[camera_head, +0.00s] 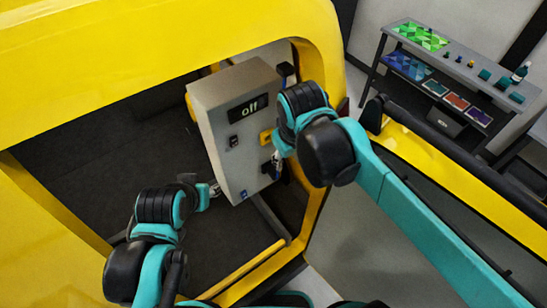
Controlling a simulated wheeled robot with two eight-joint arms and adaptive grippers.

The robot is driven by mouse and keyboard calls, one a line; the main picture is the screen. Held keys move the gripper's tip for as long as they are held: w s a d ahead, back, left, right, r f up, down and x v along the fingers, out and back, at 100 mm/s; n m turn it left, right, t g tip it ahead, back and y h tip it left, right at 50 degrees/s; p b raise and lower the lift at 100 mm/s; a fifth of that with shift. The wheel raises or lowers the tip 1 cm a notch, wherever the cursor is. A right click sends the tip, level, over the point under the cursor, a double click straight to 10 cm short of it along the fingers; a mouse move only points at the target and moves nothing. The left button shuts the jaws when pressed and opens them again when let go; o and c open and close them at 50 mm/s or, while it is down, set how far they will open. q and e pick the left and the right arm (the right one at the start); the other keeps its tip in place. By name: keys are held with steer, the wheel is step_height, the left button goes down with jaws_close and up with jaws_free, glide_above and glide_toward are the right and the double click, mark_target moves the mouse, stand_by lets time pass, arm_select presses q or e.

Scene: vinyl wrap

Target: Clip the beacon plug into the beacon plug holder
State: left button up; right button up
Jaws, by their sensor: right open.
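A grey control box (240,95) with an "off" display stands in the opening of the yellow vehicle body. On its front are a yellow part (266,137), a small black switch (233,141) and a small blue part (243,194). I cannot tell which small part is the beacon plug or its holder. My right gripper (273,168) is open at the box's right front edge, below the yellow part and close to a dark part there. My own wrist partly hides this area. My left gripper (214,189) is by the box's lower left edge; its fingers are too small to read.
The yellow frame (322,60) surrounds the opening, with a yellow sill (255,275) below. A dark floor (130,150) lies inside. A black part (285,70) sits behind the box. A shelf table (465,72) with coloured sheets and bottles stands at the back right.

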steer(key=w+a+b, duration=0.2)
steer(key=w+a, duration=0.3)
steer(key=w, duration=0.2)
steer(key=v, duration=0.7)
steer(key=shift+s, duration=0.3)
steer(key=shift+s+d, duration=0.1)
steer(key=shift+d, duration=0.1)
